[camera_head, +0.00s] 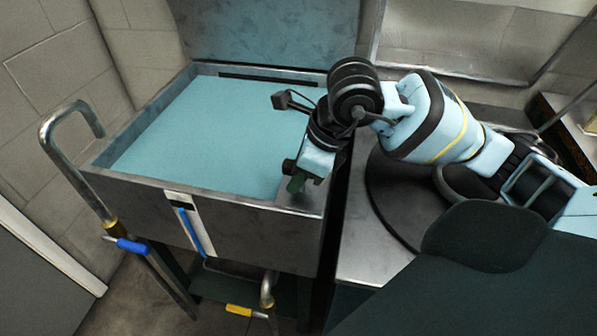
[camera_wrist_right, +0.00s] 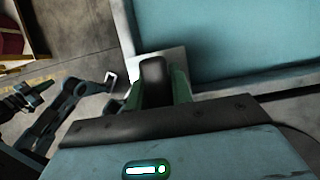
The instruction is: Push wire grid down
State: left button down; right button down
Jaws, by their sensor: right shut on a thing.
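My right gripper (camera_head: 297,184) is at the near right corner of the metal tank (camera_head: 255,228). In the right wrist view, its green fingers (camera_wrist_right: 153,92) are shut on a dark rounded handle (camera_wrist_right: 154,72) in front of a light metal plate at the corner. In the head view the gripper hides this handle. The tank holds a flat light-blue surface (camera_head: 215,135). I cannot make out a wire grid in either view.
A bent metal pipe (camera_head: 72,165) rises at the tank's left side, with a blue valve lever (camera_head: 133,246). A yellow lever (camera_head: 240,310) sits low in front. A steel counter (camera_head: 375,255) adjoins on the right. An upright panel (camera_head: 265,35) stands behind the tank.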

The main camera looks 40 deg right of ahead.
jog(key=shift+s+f, duration=0.15)
jog(key=shift+f, duration=0.2)
jog(key=c, duration=1.6)
grip_release()
jog(key=o, duration=0.4)
jog(key=shift+c, duration=0.2)
jog(key=shift+r, duration=0.1)
jog(key=shift+r, duration=0.15)
jog(key=shift+p+v, duration=0.35)
jog(key=shift+v, duration=3.4)
jog(key=shift+r, duration=0.1)
